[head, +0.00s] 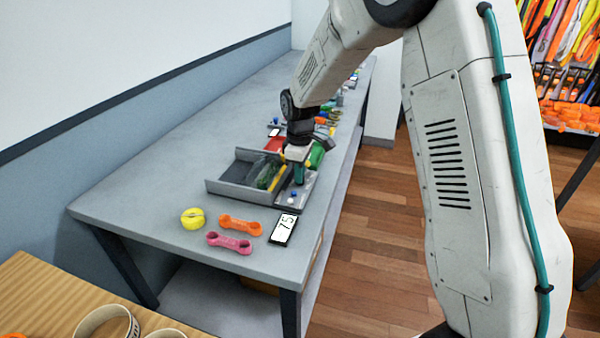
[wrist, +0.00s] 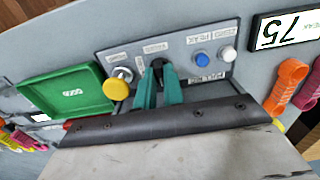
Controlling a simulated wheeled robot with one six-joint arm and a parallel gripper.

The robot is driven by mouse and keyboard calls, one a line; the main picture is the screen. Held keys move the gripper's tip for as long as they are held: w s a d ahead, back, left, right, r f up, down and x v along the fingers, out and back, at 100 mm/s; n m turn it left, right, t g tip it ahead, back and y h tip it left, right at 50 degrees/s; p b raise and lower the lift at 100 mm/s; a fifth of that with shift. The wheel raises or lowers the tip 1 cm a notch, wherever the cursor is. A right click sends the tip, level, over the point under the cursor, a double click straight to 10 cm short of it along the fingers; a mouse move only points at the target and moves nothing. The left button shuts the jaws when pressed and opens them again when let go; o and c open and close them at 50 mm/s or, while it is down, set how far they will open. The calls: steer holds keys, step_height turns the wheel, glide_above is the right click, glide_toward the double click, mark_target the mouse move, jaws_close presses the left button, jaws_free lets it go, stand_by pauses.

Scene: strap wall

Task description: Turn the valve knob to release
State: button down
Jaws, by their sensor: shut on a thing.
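My gripper (head: 298,180) reaches down onto a grey control panel (head: 309,187) near the right edge of the grey table. In the wrist view, the teal fingers of my gripper (wrist: 159,82) are closed around a dark knob (wrist: 158,65) on the panel (wrist: 185,62). Only the dark top of this valve knob shows between the fingers; its pointer and most of its labels cannot be read. A yellow knob (wrist: 118,84) stands left of the fingers. A blue button (wrist: 203,59) and a white button (wrist: 228,53) sit to the right.
A display (head: 284,228) reading 75 lies in front of the panel. A grey tray (head: 228,190) with items stands left of my gripper. A green bin (wrist: 65,92) is beside the panel. Orange (head: 240,225) and pink (head: 229,243) pieces and a yellow roll (head: 193,218) lie nearer.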

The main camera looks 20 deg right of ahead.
steer(key=shift+m, duration=0.3)
steer(key=m, duration=0.3)
steer(key=shift+m, duration=0.3)
steer(key=m, duration=0.4)
steer(key=shift+m, duration=0.3)
steer(key=m, duration=0.4)
steer(key=shift+m, duration=2.5)
steer(key=c, duration=1.5)
jaws_free()
